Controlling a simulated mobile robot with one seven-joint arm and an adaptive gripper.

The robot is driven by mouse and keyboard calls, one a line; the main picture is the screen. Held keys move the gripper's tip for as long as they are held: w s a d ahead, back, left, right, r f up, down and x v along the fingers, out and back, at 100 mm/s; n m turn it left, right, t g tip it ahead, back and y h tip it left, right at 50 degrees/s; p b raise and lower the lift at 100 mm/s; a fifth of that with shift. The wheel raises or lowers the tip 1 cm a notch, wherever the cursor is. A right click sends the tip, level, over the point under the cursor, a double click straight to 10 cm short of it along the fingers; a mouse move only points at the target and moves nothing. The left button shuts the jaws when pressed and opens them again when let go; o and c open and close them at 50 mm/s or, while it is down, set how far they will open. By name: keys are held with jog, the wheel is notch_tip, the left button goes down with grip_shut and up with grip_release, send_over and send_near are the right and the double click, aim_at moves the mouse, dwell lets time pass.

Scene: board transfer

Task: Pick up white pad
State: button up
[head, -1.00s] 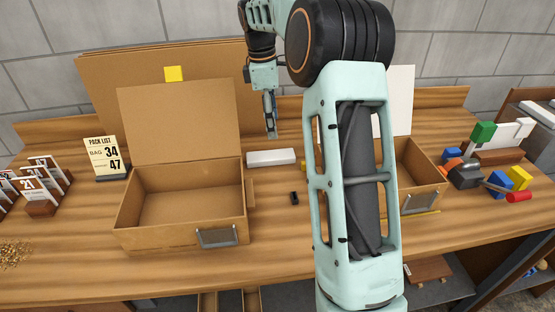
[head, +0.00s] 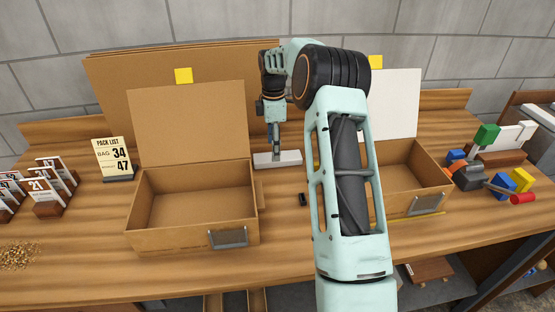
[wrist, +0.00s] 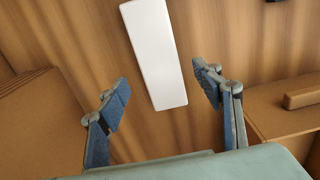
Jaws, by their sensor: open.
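The white pad (head: 289,157) is a flat, long white block lying on the wooden table between the two cardboard boxes. It also shows in the wrist view (wrist: 154,50), running from the top middle down toward the space between my fingers. My gripper (head: 275,146) points down just above the pad, and its tips overlap the pad in the head view. In the wrist view my gripper (wrist: 163,88) is open and empty, with one blue-padded finger on each side of the pad's near end. I cannot tell the exact height of the tips above the pad.
An open cardboard box (head: 150,219) stands left of the pad and another (head: 432,178) stands right. A pack list card (head: 113,158) stands at left. Colored blocks (head: 505,184) lie at far right.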

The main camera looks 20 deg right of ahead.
notch_tip(320, 180, down, 4)
jog(key=shift+d+f, duration=0.1)
jog(key=c, duration=1.1)
jog(key=shift+o, duration=0.2)
